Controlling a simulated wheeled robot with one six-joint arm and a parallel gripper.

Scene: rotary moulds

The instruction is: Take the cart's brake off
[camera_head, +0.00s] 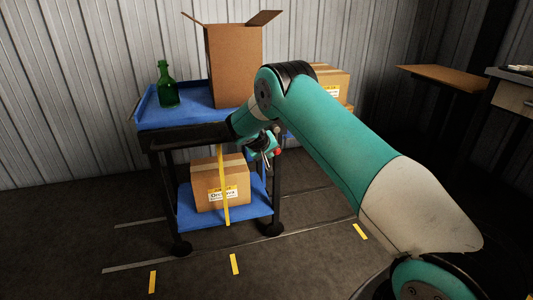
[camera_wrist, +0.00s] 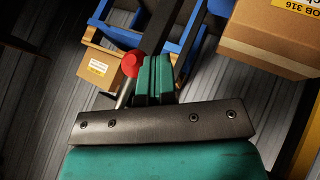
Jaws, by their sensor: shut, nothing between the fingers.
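The cart has a blue top tray (camera_head: 185,117), dark legs and a blue lower shelf (camera_head: 249,208). Its brake lever ends in a red ball knob (camera_head: 278,152) at the cart's right end. In the wrist view the red knob (camera_wrist: 131,63) sits on a metal rod (camera_wrist: 124,93) that leans up beside my fingers. My gripper (camera_head: 266,151) is at the knob, just left of it in the head view. In the wrist view my teal fingers (camera_wrist: 155,72) are shut and empty, just right of the knob. I cannot tell whether they touch it. The rod's lower end is hidden behind my gripper.
An open cardboard box (camera_head: 233,68) and a green bottle (camera_head: 166,85) stand on the tray. A taped box (camera_head: 218,184) is on the lower shelf. More boxes (camera_head: 331,80) stand behind my arm. A table (camera_head: 447,75) is at right. The floor in front is clear.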

